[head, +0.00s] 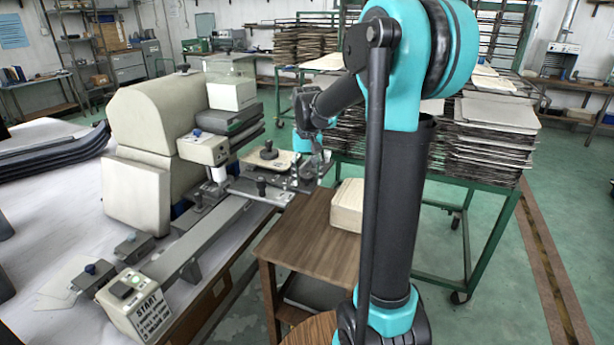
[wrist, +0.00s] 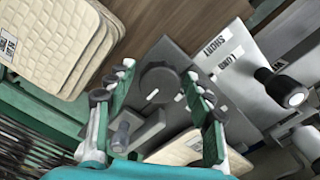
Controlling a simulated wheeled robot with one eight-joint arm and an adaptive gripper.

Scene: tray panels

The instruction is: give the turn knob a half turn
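The turn knob (wrist: 158,86) is a dark round knob with a white mark, on a grey plate (wrist: 182,60) in the wrist view. My gripper (wrist: 160,70) is open, with one finger on each side of the knob. A gap shows between each finger and the knob, and I cannot tell how far the fingertips are above the plate. In the head view my gripper (head: 309,165) is over the grey plate at the machine's right end. There the knob is hidden or too small to make out.
A black-knobbed lever (wrist: 280,90) stands right of the plate, by labels SHORT and LONG. A grey peg (wrist: 122,130) is close to the left finger. A beige stack (head: 348,205) sits on the wooden table (head: 312,240). The machine (head: 145,130) lies left.

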